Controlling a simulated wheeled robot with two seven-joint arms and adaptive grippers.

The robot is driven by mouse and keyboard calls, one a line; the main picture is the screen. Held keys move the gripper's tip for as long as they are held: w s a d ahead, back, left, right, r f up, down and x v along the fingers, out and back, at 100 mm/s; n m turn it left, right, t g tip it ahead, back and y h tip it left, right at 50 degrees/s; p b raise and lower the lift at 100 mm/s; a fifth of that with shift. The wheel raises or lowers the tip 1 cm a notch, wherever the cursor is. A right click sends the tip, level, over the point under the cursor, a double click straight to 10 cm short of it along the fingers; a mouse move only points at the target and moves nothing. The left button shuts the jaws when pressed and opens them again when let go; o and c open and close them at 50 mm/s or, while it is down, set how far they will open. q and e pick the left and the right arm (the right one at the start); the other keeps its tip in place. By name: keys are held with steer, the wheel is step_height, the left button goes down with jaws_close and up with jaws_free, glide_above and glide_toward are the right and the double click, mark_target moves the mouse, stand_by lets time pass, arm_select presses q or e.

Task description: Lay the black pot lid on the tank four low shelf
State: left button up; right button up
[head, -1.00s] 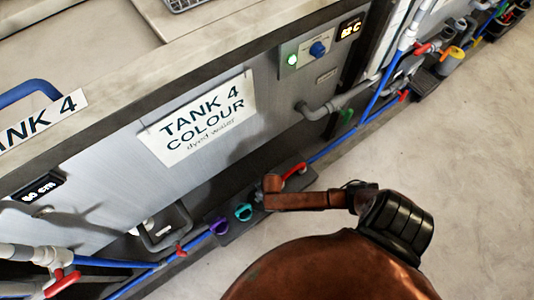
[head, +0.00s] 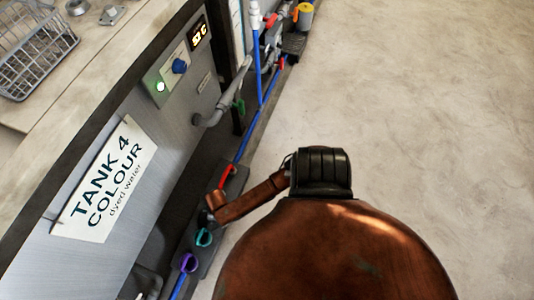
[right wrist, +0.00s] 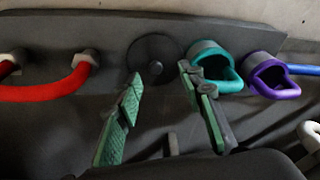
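The black pot lid (right wrist: 154,54), a dark round disc with a central knob, lies on the dark grey low shelf (right wrist: 45,32) in the right wrist view, between a red handle and a teal cup. My right gripper (right wrist: 160,74) is open, its green-padded fingers apart and empty. Their tips are just in front of the lid's near edge. In the head view the low shelf (head: 208,240) runs along the foot of tank four (head: 165,150); I cannot make out the lid there. My left gripper is not in view.
A red handle (right wrist: 45,92), a teal cup (right wrist: 216,66) and a purple cup (right wrist: 270,76) stand on the shelf. Blue pipe (head: 243,140) and grey pipe (head: 226,100) run by the tank. The floor (head: 420,90) at right is clear.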

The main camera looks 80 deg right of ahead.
steer(key=s+a+r+g, duration=0.1)
steer(key=s+a+r, duration=0.1)
steer(key=s, duration=0.6)
steer(key=s+a+r, duration=0.1)
steer(key=s+a, duration=0.2)
steer(key=s, duration=0.5)
steer(key=s+d+r, duration=0.2)
steer(key=s+r, duration=0.1)
steer(key=s, duration=0.4)
steer(key=s+d+r+g, duration=0.1)
steer(key=s+d+r, duration=0.2)
steer(key=s, duration=0.3)
steer(key=shift+s+r+m+g, duration=0.3)
steer(key=shift+s+r, duration=0.1)
steer(key=shift+r, duration=0.35)
